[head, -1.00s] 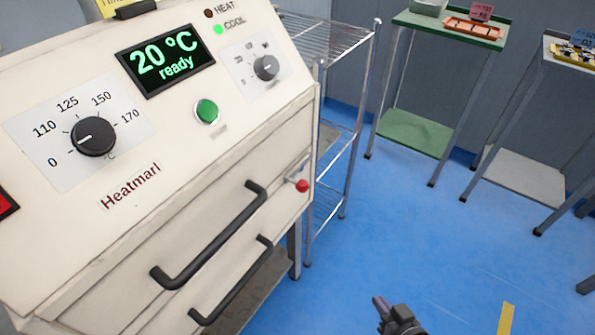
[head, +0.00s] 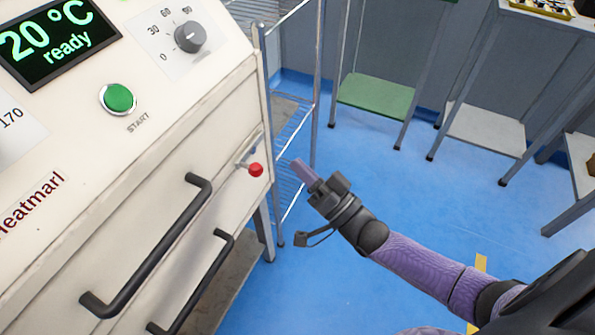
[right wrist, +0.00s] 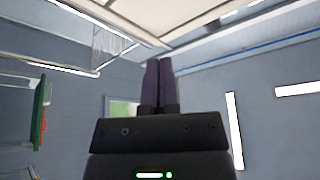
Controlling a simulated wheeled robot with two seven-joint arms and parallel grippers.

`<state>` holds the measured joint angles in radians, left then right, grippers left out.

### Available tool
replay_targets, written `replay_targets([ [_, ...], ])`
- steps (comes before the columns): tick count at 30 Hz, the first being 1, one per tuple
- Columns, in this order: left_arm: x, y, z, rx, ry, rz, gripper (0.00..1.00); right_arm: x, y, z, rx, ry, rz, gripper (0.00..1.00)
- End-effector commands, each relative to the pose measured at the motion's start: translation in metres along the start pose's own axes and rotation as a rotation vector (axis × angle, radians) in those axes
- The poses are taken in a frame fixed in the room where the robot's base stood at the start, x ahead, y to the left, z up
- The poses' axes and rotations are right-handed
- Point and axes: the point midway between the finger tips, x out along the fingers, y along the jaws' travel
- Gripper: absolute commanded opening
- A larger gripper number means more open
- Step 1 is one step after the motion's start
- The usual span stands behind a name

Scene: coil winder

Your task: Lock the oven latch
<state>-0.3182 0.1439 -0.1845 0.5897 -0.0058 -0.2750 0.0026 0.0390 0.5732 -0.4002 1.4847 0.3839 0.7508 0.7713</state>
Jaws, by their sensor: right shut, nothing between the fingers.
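The oven (head: 215,110) is a cream cabinet filling the left of the head view, with two black bar handles on its front. Its latch (head: 255,169) is a small metal lever with a red ball knob at the right edge of the front, beside the upper drawer. My right gripper (head: 299,168) is shut and empty, a little to the right of the red knob and apart from it, fingers pointing toward the oven. In the right wrist view its two purple fingers (right wrist: 158,80) lie together. My left gripper is not in view.
A wire rack (head: 290,150) stands right behind the oven's side. Tables with a green shelf (head: 376,97) and a pale shelf (head: 485,128) stand at the back. The blue floor in front of them is clear.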

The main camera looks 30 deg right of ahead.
Motion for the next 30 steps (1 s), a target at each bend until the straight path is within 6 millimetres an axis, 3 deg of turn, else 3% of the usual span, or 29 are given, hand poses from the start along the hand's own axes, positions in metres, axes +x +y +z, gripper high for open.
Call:
replay_targets([
  [9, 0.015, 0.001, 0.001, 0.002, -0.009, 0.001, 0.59, 0.069, 0.001, 0.002, 0.0, 0.001, -0.001, 0.0],
  [12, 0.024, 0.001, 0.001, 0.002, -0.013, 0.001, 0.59, 0.06, 0.003, 0.022, 0.003, -0.004, 0.004, 0.0],
  [16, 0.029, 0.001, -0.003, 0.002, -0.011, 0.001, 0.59, 0.056, 0.002, 0.034, 0.001, -0.002, 0.002, 0.0],
  [30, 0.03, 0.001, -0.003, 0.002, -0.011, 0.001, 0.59, 0.054, 0.001, 0.038, -0.003, -0.001, 0.0, 0.0],
])
